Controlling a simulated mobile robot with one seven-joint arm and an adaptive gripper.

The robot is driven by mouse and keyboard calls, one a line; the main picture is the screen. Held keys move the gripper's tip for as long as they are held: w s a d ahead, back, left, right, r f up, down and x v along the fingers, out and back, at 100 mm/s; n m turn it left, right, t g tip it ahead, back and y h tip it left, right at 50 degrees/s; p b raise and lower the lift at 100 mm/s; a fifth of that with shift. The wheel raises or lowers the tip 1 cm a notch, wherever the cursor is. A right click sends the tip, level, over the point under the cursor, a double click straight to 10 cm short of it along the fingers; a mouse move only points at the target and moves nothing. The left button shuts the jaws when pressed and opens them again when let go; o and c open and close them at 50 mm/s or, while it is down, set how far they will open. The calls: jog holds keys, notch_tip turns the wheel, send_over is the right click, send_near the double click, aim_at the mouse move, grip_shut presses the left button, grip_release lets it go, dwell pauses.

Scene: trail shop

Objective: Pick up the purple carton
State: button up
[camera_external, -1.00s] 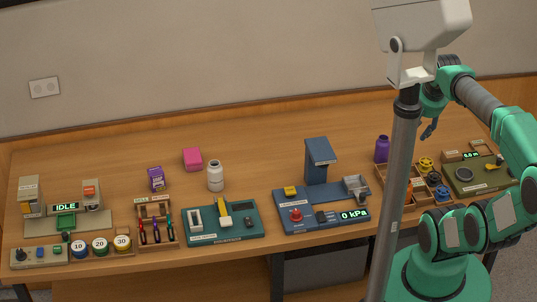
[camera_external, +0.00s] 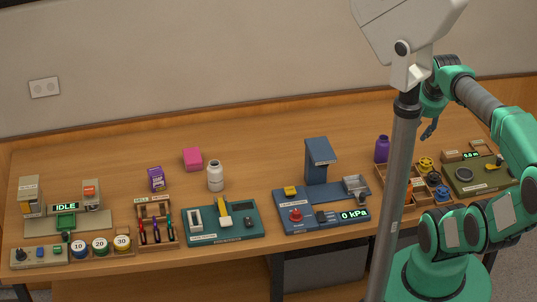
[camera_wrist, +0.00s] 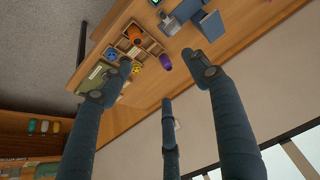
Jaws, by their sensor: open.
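The purple carton (camera_external: 156,179) stands upright on the left half of the wooden table, behind a tray of pens and just left of a pink box. It has yellow-and-white print on its front. My gripper (camera_external: 430,129) is far to the right of it, raised above the right end of the table beyond my column. In the wrist view my gripper (camera_wrist: 160,84) has its fingers spread apart with nothing between them. The carton cannot be made out in the wrist view.
A pink box (camera_external: 193,159) and a white bottle (camera_external: 215,176) stand right of the carton. A purple bottle (camera_external: 381,149) stands by a sorting tray at right. A blue press (camera_external: 319,160) rises mid-table. The back strip of the table is mostly clear.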

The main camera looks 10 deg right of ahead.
dwell(0.3)
jog(key=w+a+r+y+p, duration=0.1)
jog(key=w+a+r, duration=0.3)
jog(key=w, duration=0.5)
jog(key=w+a+r+p, duration=0.1)
jog(key=w+a+r, duration=0.1)
jog(key=w+a, duration=0.55)
jog(key=w+a+f+n+g+p, duration=0.2)
jog(key=w+a+f, duration=0.1)
jog(key=w+a, duration=1.35)
jog(key=w+a+f+y+p, duration=0.1)
jog(key=w+a+f, duration=0.4)
jog(key=a, duration=0.5)
jog(key=w+a+f, duration=0.2)
jog(key=a+f, duration=0.4)
jog(key=a, duration=0.4)
jog(key=a+f+g+p, duration=0.1)
jog(key=a+f, duration=1.5)
jog(key=a, duration=0.3)
jog(key=shift+s+a+f+n+p, duration=0.2)
jog(key=shift+s+a+n+p, duration=0.1)
jog(key=shift+s+n+p, duration=0.1)
